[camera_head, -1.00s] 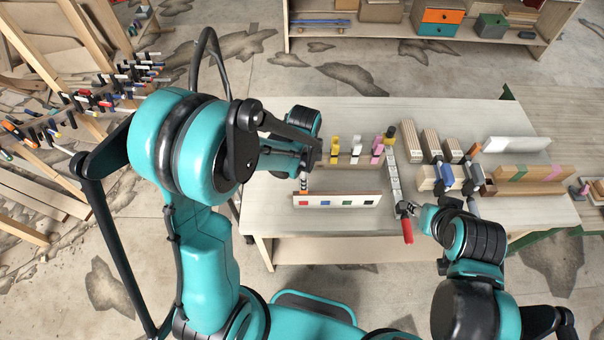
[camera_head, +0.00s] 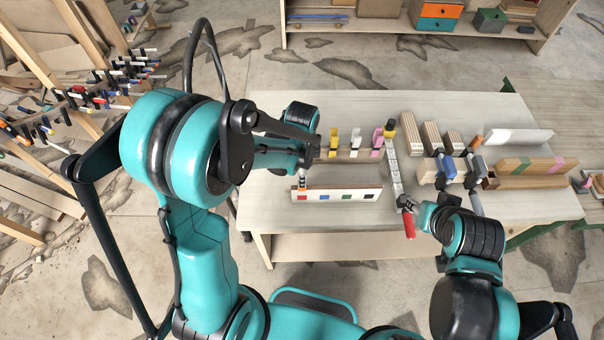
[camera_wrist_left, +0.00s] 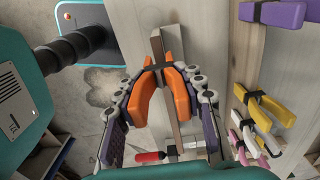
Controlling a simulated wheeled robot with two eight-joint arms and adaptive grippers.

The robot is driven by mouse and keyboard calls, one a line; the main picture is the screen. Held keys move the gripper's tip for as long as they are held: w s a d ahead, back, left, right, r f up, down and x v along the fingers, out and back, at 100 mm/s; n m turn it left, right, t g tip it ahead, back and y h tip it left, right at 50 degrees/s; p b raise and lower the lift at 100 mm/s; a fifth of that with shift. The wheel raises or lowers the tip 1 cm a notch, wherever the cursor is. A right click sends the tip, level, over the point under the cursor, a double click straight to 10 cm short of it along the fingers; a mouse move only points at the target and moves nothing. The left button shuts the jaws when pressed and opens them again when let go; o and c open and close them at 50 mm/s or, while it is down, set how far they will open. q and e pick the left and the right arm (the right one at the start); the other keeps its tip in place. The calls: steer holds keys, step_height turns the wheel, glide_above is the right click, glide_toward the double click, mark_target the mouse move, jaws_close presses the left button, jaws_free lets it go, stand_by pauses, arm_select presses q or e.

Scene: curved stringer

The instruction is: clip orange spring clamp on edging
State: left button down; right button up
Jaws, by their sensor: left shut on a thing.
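My left gripper (camera_wrist_left: 158,92) is shut on the orange spring clamp (camera_wrist_left: 179,93), with its fingers against the outside of both handles. The clamp's dark head (camera_wrist_left: 157,67) lies over the narrow edging strip (camera_wrist_left: 157,45) in the left wrist view; I cannot tell whether its jaws grip it. In the head view my left gripper (camera_head: 304,170) is above the left end of a pale strip with coloured squares (camera_head: 335,195). The arm hides most of the clamp there. My right gripper (camera_head: 414,207) is beside a red-handled clamp (camera_head: 409,225); its fingers are too small to read.
Yellow (camera_head: 333,143), white (camera_head: 357,143) and pink (camera_head: 376,138) clamps stand on a rail behind the strip. The front left tabletop (camera_head: 268,215) is clear.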

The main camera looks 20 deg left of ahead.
stand_by(0.3)
arm_select(q)
steer(key=shift+f+b, duration=1.05)
steer(key=shift+f, duration=0.05)
steer(key=shift+f, duration=0.1)
steer(key=shift+f+b, duration=0.5)
steer(key=shift+b, duration=0.2)
steer(key=shift+f+b, duration=0.55)
steer(key=shift+b, duration=0.05)
steer(key=c, duration=0.9)
jaws_free()
